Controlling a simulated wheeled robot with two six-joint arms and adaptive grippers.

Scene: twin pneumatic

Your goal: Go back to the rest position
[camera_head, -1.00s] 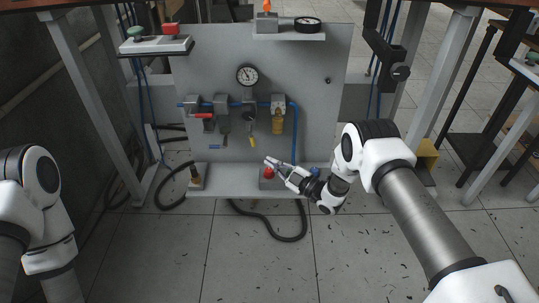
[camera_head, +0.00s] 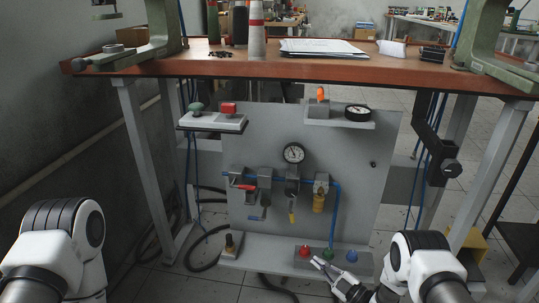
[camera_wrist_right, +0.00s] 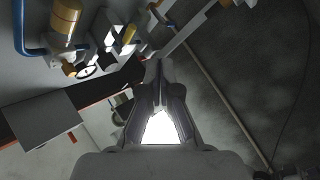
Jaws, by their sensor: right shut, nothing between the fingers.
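My right gripper (camera_head: 319,264) is near the lower shelf of the grey pneumatic panel, in front of its coloured buttons. It is shut and empty. In the right wrist view its fingers (camera_wrist_right: 158,72) meet at the tips with nothing between them. My right arm comes in from the lower right. My left arm shows only as a white and black joint at the lower left. The left gripper is out of the picture.
The grey panel (camera_head: 245,150) carries a gauge (camera_head: 293,153), valves and blue tubing. Its lower shelf (camera_head: 262,262) holds red (camera_head: 304,251), green (camera_head: 328,254) and blue (camera_head: 351,256) buttons. A wooden workbench (camera_head: 390,70) stands above. The floor on both sides is mostly clear.

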